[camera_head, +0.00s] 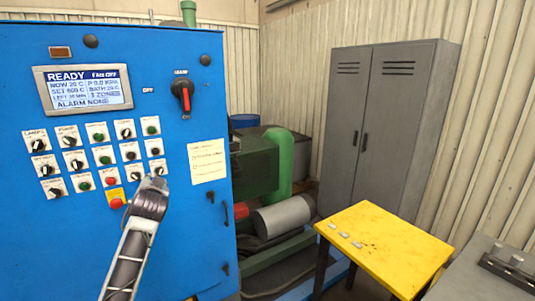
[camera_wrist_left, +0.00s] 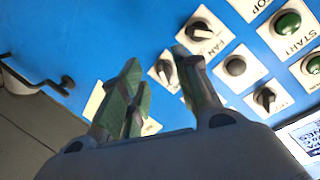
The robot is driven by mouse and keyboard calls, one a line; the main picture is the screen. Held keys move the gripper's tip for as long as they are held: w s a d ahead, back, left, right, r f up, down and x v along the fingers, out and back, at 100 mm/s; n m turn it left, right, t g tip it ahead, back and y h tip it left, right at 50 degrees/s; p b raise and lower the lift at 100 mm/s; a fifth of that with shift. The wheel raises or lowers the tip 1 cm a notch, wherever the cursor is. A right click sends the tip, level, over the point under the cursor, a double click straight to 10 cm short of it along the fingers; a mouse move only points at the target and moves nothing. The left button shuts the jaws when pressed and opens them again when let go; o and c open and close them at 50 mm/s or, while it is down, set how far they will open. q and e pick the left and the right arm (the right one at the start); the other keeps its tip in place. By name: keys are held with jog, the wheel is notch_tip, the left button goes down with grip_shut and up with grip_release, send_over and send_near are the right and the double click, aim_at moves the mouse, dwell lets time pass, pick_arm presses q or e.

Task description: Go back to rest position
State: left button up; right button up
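A blue control cabinet (camera_head: 100,240) fills the left of the head view. It carries a lit display (camera_head: 83,88) reading READY, rows of knobs and buttons, and a red-handled selector switch (camera_head: 184,95). Contact with the panel cannot be told. My right gripper is out of view.
A yellow table (camera_head: 385,245) with small pale pieces stands at the right. A grey locker (camera_head: 385,125) is behind it. Green piping (camera_head: 285,165) and a grey cylinder (camera_head: 283,216) lie beside the cabinet. A grey bench (camera_head: 480,275) is at the lower right.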

pick_arm(q)
notch_tip(320, 180, down, 28)
jog(key=d+m+g+h, duration=0.2)
jog(key=d+g+h, duration=0.1)
jog(key=s+d+f+g+h, duration=0.1)
jog(key=s+f, duration=0.3)
jog(key=f, duration=0.5)
jog(key=s+d+f+g, duration=0.1)
jog(key=s+f, duration=0.3)
jog(key=f, duration=0.6)
jog(key=s+d+f+g+h, duration=0.1)
jog(key=s+f, duration=0.2)
jog(key=f, duration=0.6)
jog(key=s+d+f+g+h, duration=0.1)
jog(key=s+d+f+g, duration=0.2)
jog(key=s+f, duration=1.85)
jog(key=s+d+f+g, duration=0.1)
jog(key=s+f, duration=0.2)
jog(key=s, duration=0.7)
jog(key=s+d+f+n+g, duration=0.1)
jog(key=s+f, duration=0.2)
jog(key=s, duration=0.8)
jog(key=s+d+f+g, duration=0.1)
jog(key=s+f+g, duration=0.1)
jog(key=s, duration=0.9)
jog(key=shift+s+f+n+h, duration=0.3)
jog(key=shift+f+h, duration=0.1)
jog(key=shift+f, duration=0.3)
